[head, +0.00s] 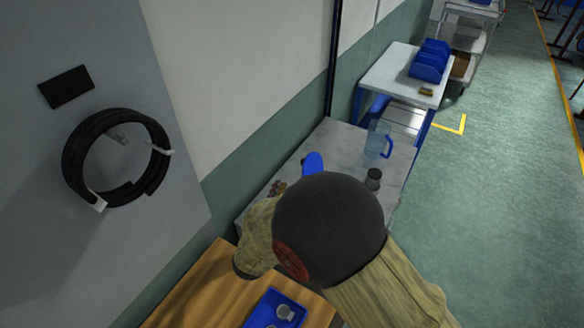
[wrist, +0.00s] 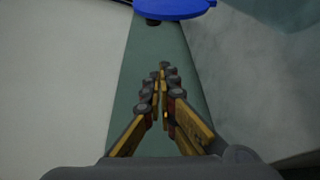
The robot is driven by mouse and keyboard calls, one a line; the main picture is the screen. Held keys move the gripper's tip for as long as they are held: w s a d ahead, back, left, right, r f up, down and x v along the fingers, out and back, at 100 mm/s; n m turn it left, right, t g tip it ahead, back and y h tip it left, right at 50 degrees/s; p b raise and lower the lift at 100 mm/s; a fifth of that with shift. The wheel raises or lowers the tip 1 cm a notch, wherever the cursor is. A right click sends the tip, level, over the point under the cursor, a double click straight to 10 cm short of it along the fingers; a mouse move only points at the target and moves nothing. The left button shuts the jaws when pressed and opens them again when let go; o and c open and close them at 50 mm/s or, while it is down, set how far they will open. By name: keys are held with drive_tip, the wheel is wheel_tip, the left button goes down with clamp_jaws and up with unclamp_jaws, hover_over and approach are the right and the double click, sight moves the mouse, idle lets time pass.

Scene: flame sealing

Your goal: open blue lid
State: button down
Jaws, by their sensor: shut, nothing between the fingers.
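The blue lid (head: 312,163) shows in the head view as a narrow blue shape standing up steeply just beyond my arm, over the grey table. Whatever it is joined to is hidden behind my arm. In the wrist view the blue lid (wrist: 175,8) is a broad disc cut off by the top edge, with a dark part below it. My gripper (wrist: 165,72) is shut and empty, its fingers together below the lid in the picture, with a visible gap between them. In the head view my arm mostly hides the gripper.
On the grey table (head: 345,140) stand a clear jug with a blue handle (head: 377,140) and a dark-topped jar (head: 373,179). A wooden table (head: 205,285) with a blue tray (head: 262,308) is in front. The wall (head: 240,153) runs close along the left.

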drive_tip(key=w+d+b, duration=0.3)
drive_tip(key=w+d, duration=0.2)
drive_tip(key=w, duration=0.3)
drive_tip(key=shift+r, duration=0.35)
idle(0.4)
drive_tip(key=shift+s+d+r+m+t+p, duration=0.15)
drive_tip(key=shift+s+d+r+p, duration=0.1)
drive_tip(key=shift+d+r+p, duration=0.25)
drive_tip(key=shift+s+d+r+m+t+p, duration=0.15)
drive_tip(key=shift+s+r+p, duration=0.15)
drive_tip(key=shift+p, duration=0.4)
drive_tip(key=v, duration=1.2)
drive_tip(key=shift+d, duration=0.15)
